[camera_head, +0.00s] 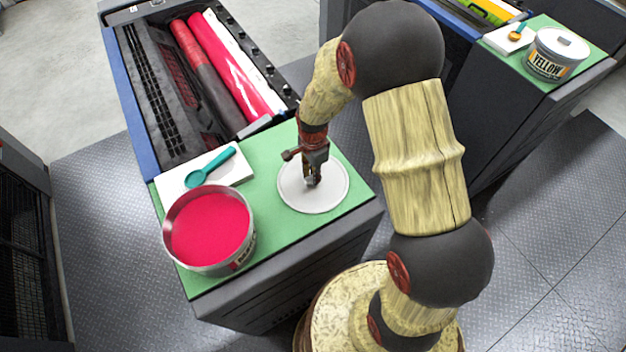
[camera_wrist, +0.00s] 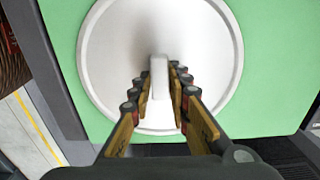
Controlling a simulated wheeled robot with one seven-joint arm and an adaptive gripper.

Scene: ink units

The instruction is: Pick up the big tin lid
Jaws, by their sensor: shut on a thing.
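The big tin lid (camera_head: 327,196) is a round, pale grey-white disc on the green mat, right of the open tin. In the wrist view the lid (camera_wrist: 115,50) fills the middle, with a raised bar-shaped handle (camera_wrist: 158,75) at its centre. My gripper (camera_head: 311,181) points down over the middle of the lid. In the wrist view my gripper (camera_wrist: 160,85) is shut on the handle, one finger on each side. The lid looks flat and level; I cannot tell whether it touches the mat. In the head view the fingers mostly hide the handle.
An open tin of magenta ink (camera_head: 208,228) stands at the mat's front left. A teal spoon (camera_head: 210,168) lies on a white card (camera_head: 238,170) behind it. The green mat (camera_head: 270,258) ends at the cabinet edge. A yellow tin (camera_head: 556,55) stands on another unit.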

